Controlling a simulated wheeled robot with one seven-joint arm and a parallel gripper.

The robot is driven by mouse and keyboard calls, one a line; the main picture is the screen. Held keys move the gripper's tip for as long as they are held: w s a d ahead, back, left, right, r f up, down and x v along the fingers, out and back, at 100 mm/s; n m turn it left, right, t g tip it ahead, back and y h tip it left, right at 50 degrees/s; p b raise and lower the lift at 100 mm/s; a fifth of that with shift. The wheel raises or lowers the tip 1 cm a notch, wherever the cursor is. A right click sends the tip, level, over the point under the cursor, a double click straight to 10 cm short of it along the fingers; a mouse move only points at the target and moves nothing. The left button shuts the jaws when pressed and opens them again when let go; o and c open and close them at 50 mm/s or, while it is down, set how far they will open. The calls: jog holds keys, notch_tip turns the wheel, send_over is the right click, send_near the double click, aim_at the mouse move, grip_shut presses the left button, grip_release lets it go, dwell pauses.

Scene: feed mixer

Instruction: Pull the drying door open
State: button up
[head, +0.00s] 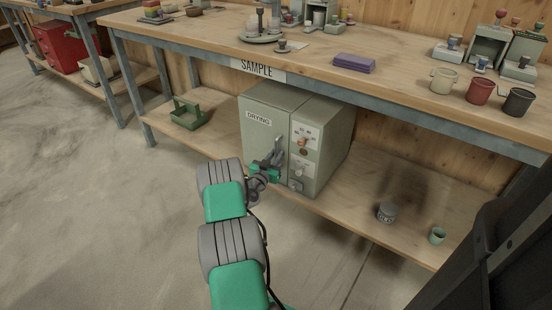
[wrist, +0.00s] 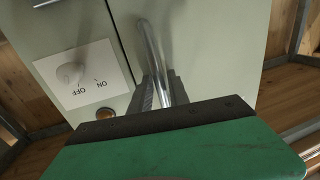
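The drying door (head: 262,138), pale green with a DRYING label, is the left front part of a cabinet on the lower shelf. It looks closed, flush with the control panel beside it. It also shows in the wrist view (wrist: 215,45). Its upright metal handle (wrist: 151,45) is near the door's edge by the panel. My gripper (wrist: 162,88) is at the lower part of the handle, one dark finger on each side, with no clear gap to the bar. In the head view my gripper (head: 276,158) partly covers the handle.
The control panel (head: 304,140) carries knobs; a switch marked ON and OFF (wrist: 72,74) shows in the wrist view. A green tray (head: 190,115) stands on the shelf to the left. The floor in front is clear.

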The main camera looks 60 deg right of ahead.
jog(key=shift+c, duration=0.4)
grip_shut()
dwell(1.0)
